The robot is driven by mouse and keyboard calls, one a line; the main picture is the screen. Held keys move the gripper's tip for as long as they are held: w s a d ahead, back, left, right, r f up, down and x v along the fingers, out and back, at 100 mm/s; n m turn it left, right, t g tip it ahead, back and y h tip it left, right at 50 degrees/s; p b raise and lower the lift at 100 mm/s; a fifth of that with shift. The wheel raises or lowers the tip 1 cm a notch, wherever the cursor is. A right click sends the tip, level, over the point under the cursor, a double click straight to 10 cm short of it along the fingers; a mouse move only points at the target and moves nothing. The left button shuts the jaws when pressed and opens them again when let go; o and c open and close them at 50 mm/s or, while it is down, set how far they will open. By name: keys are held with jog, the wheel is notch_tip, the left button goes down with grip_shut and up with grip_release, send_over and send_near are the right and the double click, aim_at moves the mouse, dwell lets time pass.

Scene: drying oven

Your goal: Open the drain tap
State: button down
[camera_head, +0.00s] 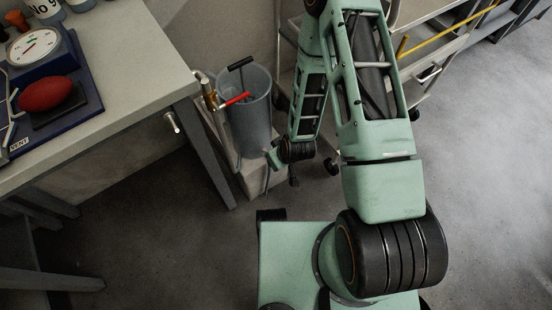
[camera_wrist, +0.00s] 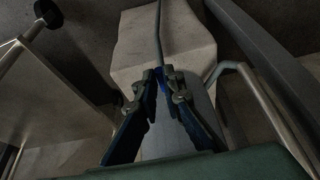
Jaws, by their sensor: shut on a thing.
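A tap with a red lever (camera_head: 235,101) and a brass-coloured body (camera_head: 209,93) sits at the rim of a grey cylindrical container (camera_head: 250,120), in the head view. I cannot tell whether this is the drain tap. My gripper (camera_wrist: 161,74) points at a pale block in the wrist view, and its fingertips close together on a thin grey rod (camera_wrist: 158,35). I cannot see what the rod belongs to. In the head view my gripper (camera_head: 272,160) is low beside the container, below and right of the red lever, partly hidden by its own wrist.
The pale block (camera_head: 262,182) stands under the container. A bench (camera_head: 130,75) with a dial scale (camera_head: 33,46) and a red oval object (camera_head: 45,94) is at the left. A metal cart frame (camera_head: 425,75) stands behind my arm. Open floor lies to the right.

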jog(key=shift+a, duration=0.15)
jog(key=c, duration=2.3)
grip_release()
jog(key=shift+c, duration=0.2)
jog(key=v, duration=0.7)
jog(key=shift+r, duration=0.2)
jog(key=shift+s, duration=0.1)
